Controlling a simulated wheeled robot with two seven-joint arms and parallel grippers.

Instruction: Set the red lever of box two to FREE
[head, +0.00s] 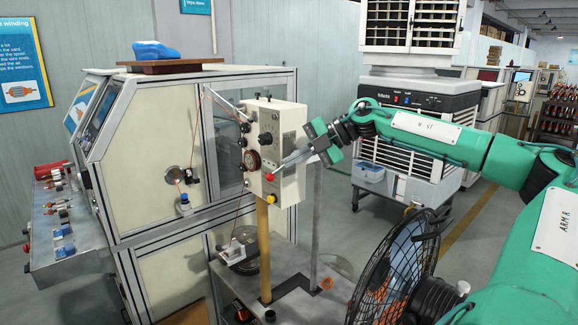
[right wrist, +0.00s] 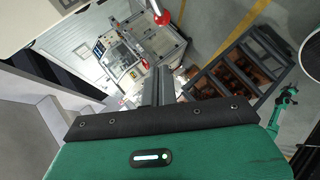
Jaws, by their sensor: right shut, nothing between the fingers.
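A cream control box (head: 288,118) stands on a yellow post, with dials on its front; I cannot read a number on it. A red ball knob (head: 269,177) sits at its lower front, beside a yellow button. My right gripper (head: 281,165) reaches in from the right, shut and empty, its fingertips close to the red knob; I cannot tell if they touch. The lever's marking is not readable. My left gripper is out of view.
A winding machine cabinet (head: 140,150) stands left of and behind the box. A black fan (head: 395,265) stands at the lower right, below my right arm. A grey air cooler (head: 425,110) is behind the arm. Thin wire runs along the box's left side.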

